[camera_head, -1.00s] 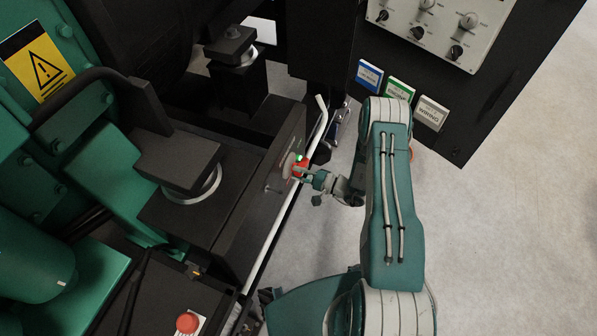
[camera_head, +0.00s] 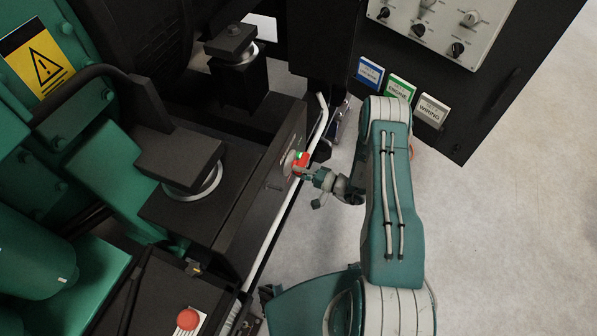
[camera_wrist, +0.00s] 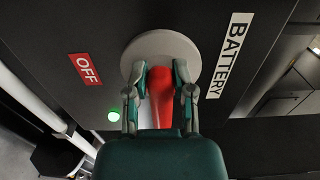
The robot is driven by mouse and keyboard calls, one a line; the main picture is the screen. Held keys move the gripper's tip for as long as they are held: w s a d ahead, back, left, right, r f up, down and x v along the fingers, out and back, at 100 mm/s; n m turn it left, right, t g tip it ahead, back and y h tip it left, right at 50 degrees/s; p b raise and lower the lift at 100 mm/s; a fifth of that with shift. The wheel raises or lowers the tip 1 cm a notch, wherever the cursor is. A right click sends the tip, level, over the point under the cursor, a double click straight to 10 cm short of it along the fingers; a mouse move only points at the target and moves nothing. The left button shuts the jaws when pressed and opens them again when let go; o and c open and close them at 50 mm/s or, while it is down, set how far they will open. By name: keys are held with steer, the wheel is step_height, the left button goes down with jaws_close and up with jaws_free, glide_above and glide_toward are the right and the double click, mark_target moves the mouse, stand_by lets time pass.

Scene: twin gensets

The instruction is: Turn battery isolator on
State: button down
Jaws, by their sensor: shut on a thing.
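The battery isolator is a red handle (camera_wrist: 161,95) on a round grey disc (camera_wrist: 150,44) on a dark panel. My gripper (camera_wrist: 160,75) is shut on the red handle, with one finger on each side of it in the wrist view. A white BATTERY label (camera_wrist: 230,55) is right of the disc and a red OFF label (camera_wrist: 85,69) is left of it. A green light (camera_wrist: 114,116) glows at lower left of the disc. In the head view the red handle (camera_head: 301,161) shows small at my gripper (camera_head: 308,172); the fingers partly hide it.
A white rail (camera_head: 275,222) runs along the panel's near side. A red push button (camera_head: 187,319) sits at the bottom. A control panel (camera_head: 435,25) with knobs and several manuals (camera_head: 400,88) stand upper right. Open floor (camera_head: 500,230) lies right of my arm.

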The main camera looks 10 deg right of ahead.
steer(key=shift+c, duration=2.4)
jaws_free()
steer(key=shift+w+d+f, duration=0.15)
steer(key=shift+w, duration=0.1)
steer(key=v, duration=1.2)
